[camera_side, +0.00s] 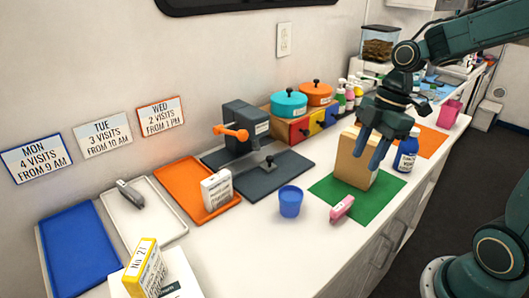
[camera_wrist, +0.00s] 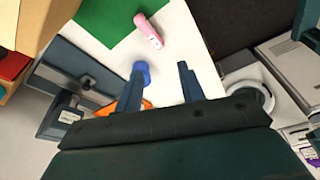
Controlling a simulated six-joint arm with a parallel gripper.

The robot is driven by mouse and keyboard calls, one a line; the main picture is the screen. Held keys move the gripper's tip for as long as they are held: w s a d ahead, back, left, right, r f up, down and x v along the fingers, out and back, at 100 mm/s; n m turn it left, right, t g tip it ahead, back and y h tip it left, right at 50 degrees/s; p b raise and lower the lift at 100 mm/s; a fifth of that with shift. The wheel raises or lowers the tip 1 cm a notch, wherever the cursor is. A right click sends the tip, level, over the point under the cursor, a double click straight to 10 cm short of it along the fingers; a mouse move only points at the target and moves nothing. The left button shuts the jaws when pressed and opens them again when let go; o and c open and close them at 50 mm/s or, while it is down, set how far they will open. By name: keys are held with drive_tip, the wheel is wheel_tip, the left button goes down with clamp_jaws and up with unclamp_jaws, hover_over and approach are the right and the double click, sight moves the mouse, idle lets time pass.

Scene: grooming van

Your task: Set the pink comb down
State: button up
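The pink comb (camera_side: 342,208) is a small pink piece with a pale label. It lies flat across the edge of the green mat (camera_side: 318,190), partly on the mat and partly on the white counter. It also shows in the wrist view (camera_wrist: 149,31), beyond my fingertips and clear of them. My gripper (camera_side: 369,157) is up beside a tan upright block (camera_side: 350,165), to the right of and above the comb. In the wrist view its two fingers (camera_wrist: 161,72) stand apart with nothing held between them.
A blue cup (camera_side: 290,201) stands left of the mat, and a blue bottle (camera_side: 406,152) stands right of the block. An orange mat (camera_side: 432,141) lies farther right. White counter is bare in front of the cup.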

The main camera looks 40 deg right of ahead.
drive_tip(key=s+a+r+m+t+h, duration=0.2)
drive_tip(key=s+r+m, duration=0.4)
drive_tip(key=s+m, duration=0.4)
drive_tip(key=a+m+t, duration=0.1)
drive_tip(key=m+t, duration=0.1)
drive_tip(key=m, duration=0.1)
drive_tip(key=shift+s+a+r+m+t+h, duration=0.15)
drive_tip(key=shift+s+a+m+t+h, duration=0.15)
drive_tip(key=shift+s+h, duration=0.1)
